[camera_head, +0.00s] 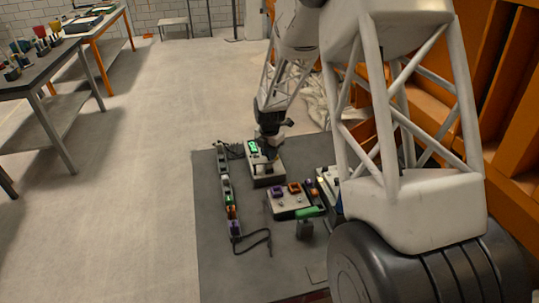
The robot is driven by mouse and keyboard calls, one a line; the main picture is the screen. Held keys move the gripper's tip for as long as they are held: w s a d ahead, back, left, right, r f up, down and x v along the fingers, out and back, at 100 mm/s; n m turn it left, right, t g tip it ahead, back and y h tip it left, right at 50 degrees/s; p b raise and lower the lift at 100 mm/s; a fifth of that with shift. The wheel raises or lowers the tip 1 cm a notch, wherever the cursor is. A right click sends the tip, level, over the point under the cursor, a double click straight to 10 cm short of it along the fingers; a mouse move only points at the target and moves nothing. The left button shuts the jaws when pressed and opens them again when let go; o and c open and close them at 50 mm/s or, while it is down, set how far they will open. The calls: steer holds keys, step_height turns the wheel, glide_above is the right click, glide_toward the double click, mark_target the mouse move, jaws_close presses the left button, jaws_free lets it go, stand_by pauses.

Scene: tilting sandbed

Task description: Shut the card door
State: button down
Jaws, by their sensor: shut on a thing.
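A pale box with a lit green display (253,147) and dark sides stands on the dark mat, near its far edge. My gripper (268,158) points down at the top of this box, just right of the display. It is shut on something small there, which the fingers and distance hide. I cannot make out the card door as a separate part, nor whether it stands open or shut.
The dark mat (218,270) also bears a strip of coloured blocks (230,205) with a black cable, a pale panel with purple and orange parts (289,204), and a green-topped item (308,213). My arm hides the right side. Bare floor (130,170) lies left.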

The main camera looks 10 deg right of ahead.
steer(key=shift+w+n, duration=0.4)
steer(key=shift+n, duration=0.4)
steer(key=shift+r, duration=0.1)
steer(key=c, duration=0.9)
jaws_free()
step_height(320, 180, up, 7)
steer(key=shift+f, duration=0.1)
steer(key=shift+r, duration=0.45)
steer(key=shift+r, duration=0.1)
